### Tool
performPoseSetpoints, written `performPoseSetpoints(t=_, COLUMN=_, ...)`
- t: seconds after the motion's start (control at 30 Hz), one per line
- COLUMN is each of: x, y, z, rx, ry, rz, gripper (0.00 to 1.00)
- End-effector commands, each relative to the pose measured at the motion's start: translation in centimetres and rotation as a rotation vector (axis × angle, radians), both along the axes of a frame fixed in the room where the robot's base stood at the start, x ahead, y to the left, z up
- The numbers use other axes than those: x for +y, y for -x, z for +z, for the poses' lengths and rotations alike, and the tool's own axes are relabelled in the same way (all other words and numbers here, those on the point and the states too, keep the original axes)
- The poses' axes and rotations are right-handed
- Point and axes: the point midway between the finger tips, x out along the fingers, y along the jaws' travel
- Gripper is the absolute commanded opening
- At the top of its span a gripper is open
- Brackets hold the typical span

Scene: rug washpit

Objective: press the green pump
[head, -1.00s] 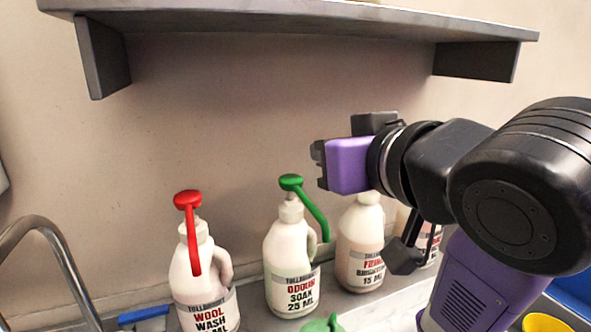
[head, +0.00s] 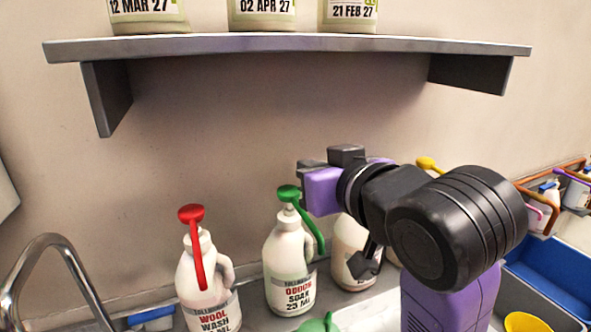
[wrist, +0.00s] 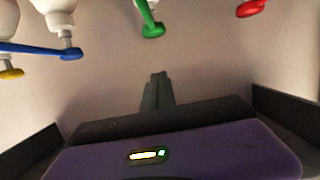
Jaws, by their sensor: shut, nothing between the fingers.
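The green pump (head: 289,193) tops a white bottle labelled ODOUR SOAK 25 ML (head: 289,260), upright between the red-pump bottle and a third bottle. Its green spout slants down to the right. My gripper (head: 304,179) is shut and empty, just right of and slightly above the green pump head in the head view; whether they touch I cannot tell. In the wrist view the closed fingers (wrist: 156,92) are at the middle, and the green pump (wrist: 152,30) is above them in the picture with a visible gap.
A red pump (head: 191,214) on the WOOL WASH bottle stands left. A yellow pump (head: 428,164) shows behind my arm; a blue pump (wrist: 70,53) shows in the wrist view. A shelf (head: 290,44) with several containers hangs above. A metal tap (head: 50,260) is at left, a blue bin (head: 550,270) at right.

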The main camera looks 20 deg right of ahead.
Motion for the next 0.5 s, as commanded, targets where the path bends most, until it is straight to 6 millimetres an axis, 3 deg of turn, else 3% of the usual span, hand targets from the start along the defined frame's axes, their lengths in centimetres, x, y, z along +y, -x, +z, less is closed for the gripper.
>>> performPoseSetpoints(t=0.3, x=-0.1, y=-6.3, z=-1.7, rx=0.006, ry=0.002, rz=-0.003, gripper=0.00)
performPoseSetpoints(t=0.5, x=-0.1, y=-6.2, z=-4.3, rx=0.004, ry=0.000, rz=-0.002, gripper=0.00)
